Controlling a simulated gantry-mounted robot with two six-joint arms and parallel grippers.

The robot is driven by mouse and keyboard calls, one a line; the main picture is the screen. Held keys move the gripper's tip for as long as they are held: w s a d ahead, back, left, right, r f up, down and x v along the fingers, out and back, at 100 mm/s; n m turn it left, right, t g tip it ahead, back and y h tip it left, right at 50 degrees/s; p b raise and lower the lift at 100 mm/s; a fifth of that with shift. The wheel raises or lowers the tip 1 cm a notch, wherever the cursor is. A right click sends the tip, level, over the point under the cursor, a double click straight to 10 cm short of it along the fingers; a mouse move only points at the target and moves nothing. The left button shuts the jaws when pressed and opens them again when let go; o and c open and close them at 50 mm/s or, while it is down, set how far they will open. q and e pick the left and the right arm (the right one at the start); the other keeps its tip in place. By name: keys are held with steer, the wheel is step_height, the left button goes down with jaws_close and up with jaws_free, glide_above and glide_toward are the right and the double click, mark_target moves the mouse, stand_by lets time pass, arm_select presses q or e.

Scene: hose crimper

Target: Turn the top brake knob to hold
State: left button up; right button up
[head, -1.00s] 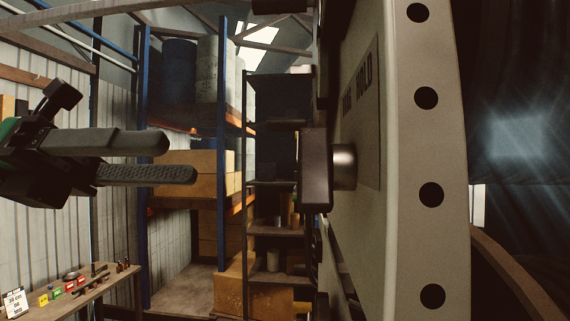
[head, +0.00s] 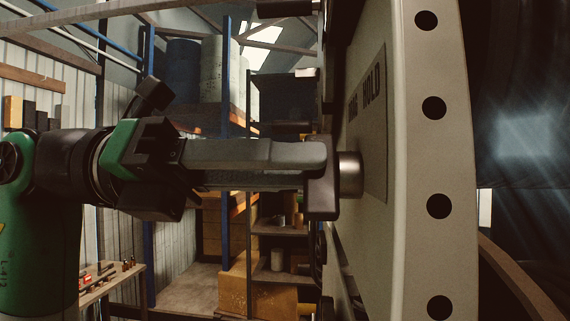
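The dark brake knob (head: 322,203) sits on a short shiny round shaft (head: 350,174) that stands out from a pale panel, seen nearly edge-on. The label plate (head: 372,100) by it reads "HOLD" and a partly legible word ending in "AG". My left gripper (head: 315,163) reaches in from the left, its fingers level. The nearer finger covers the upper part of the knob; the farther finger ends at or behind its left side. The fingers are apart, but whether they press on the knob is hidden. My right gripper is not in view.
The pale housing edge (head: 430,150) with several black holes stands on the right. Behind are shelving with barrels (head: 184,65) and boxes (head: 258,285). A low bench (head: 105,288) is at lower left. The space left of the panel, around my arm, looks clear.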

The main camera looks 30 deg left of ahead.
arm_select(q)
jaws_close()
steer(key=shift+s+d+m+p, duration=0.15)
steer(key=shift+m+p, duration=1.35)
steer(key=shift+m, duration=1.5)
steer(key=shift+s+a+m+p, duration=0.1)
steer(key=shift+m+p, duration=1.4)
steer(key=shift+m, duration=1.5)
steer(key=shift+o, duration=2)
jaws_free()
